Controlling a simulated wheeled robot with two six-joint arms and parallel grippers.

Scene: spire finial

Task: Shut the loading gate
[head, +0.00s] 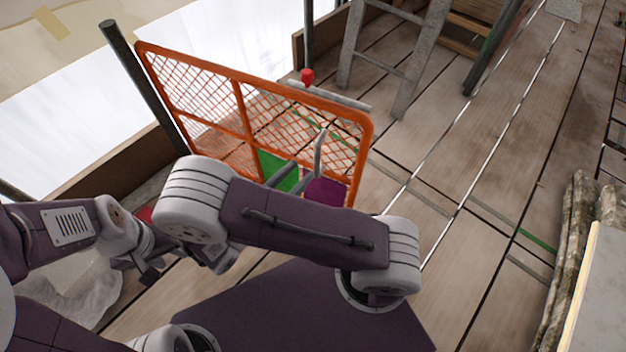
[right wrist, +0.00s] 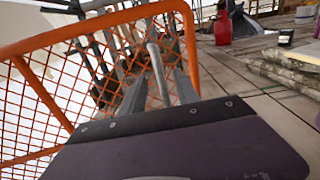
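The loading gate (head: 243,110) is an orange tube frame with mesh, standing upright in the upper left of the head view. Its left end is near a dark post (head: 140,82); its right end stands over the plank deck. The gate also fills the left of the right wrist view (right wrist: 55,100). A grey bar handle (right wrist: 157,72) stands up at the gate's free-end side. My right gripper (right wrist: 158,92) has its fingers apart on either side of this handle, with visible gaps. My left gripper (head: 150,265) is low at the left, away from the gate; its fingertips are unclear.
A red bottle (right wrist: 222,25) stands beyond the gate. A grey ladder-like frame (head: 395,60) is behind it. A green patch (head: 280,170) shows near the mesh. Rough boards (head: 570,250) lie at the right. The middle-right deck (head: 480,190) is clear.

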